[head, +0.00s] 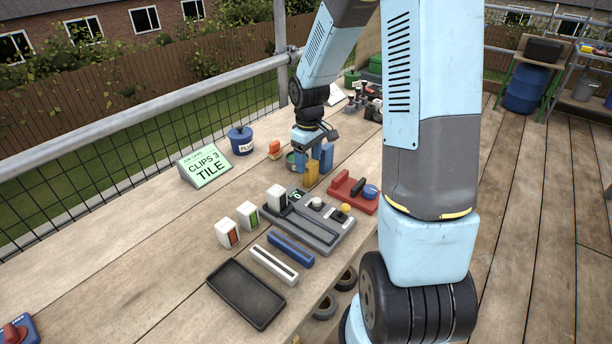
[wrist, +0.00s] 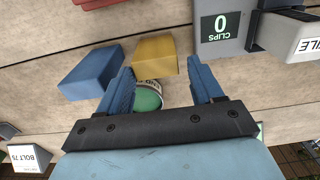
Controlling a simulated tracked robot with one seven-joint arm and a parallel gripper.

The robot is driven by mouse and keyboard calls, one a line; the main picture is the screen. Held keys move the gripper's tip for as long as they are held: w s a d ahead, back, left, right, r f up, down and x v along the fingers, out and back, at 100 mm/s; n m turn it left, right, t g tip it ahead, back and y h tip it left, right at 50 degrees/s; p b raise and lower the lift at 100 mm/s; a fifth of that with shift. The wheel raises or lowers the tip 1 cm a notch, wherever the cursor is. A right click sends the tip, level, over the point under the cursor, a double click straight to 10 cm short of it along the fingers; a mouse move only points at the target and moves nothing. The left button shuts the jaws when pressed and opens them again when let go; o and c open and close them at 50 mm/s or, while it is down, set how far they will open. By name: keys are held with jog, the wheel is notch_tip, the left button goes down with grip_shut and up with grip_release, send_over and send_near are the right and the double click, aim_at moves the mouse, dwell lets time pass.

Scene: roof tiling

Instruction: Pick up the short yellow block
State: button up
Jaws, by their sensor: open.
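The yellow block (head: 312,173) stands on the wooden bench beside a blue block (head: 326,158). In the wrist view the yellow block (wrist: 155,57) lies just beyond the fingertips, within the gap between them. The blue block (wrist: 91,73) is to its left, partly behind the left finger. My gripper (head: 306,157) is low over the bench at these blocks; in the wrist view my gripper (wrist: 160,69) is open, with nothing held. A round tin with a green top (wrist: 147,97) sits between the fingers, nearer the palm, partly hidden.
A grey fixture with a clip counter (head: 316,227) and a red tray (head: 352,192) lie in front of the blocks. An orange block (head: 274,150), a blue pot (head: 241,140) and a job card (head: 205,166) stand left. A black tray (head: 245,294) lies nearer.

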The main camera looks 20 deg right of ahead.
aim_at(311, 172)
jog(key=shift+s+d+f, duration=0.1)
jog(key=shift+d+f, duration=0.05)
jog(key=shift+f, duration=1.2)
jog(key=shift+s+d+f, duration=0.1)
jog(key=shift+d+f, duration=0.05)
jog(key=shift+f, duration=1.2)
jog(key=shift+c, duration=0.3)
jog(key=c, duration=0.7)
jog(key=shift+o, duration=0.2)
jog(key=shift+r, duration=0.15)
